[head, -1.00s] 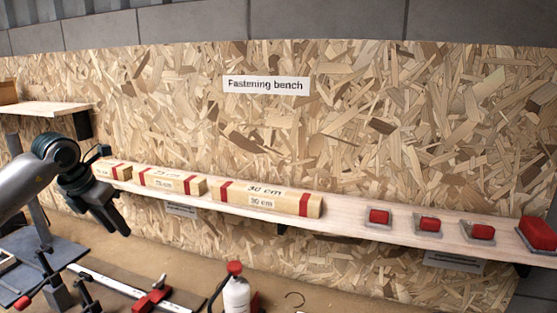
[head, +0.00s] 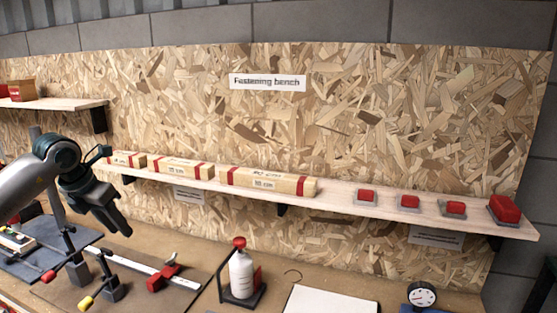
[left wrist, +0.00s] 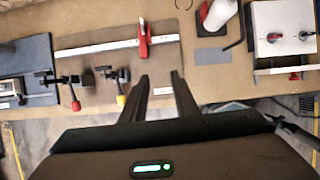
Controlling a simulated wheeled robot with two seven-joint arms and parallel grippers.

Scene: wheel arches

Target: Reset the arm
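My left gripper (head: 118,222) hangs in the air at the left of the head view, in front of the shelf's left end and above the bench. In the left wrist view its two fingers (left wrist: 160,82) stand apart with nothing between them, over the bench's front part.
A shelf (head: 335,200) holds wooden blocks (head: 265,182) and several red items (head: 453,208). Below, the bench (head: 200,228) carries toggle clamps (head: 105,285), a red-jawed rail (head: 150,267), a white bottle (head: 241,272), a white board (head: 325,300) and a dial gauge (head: 422,297).

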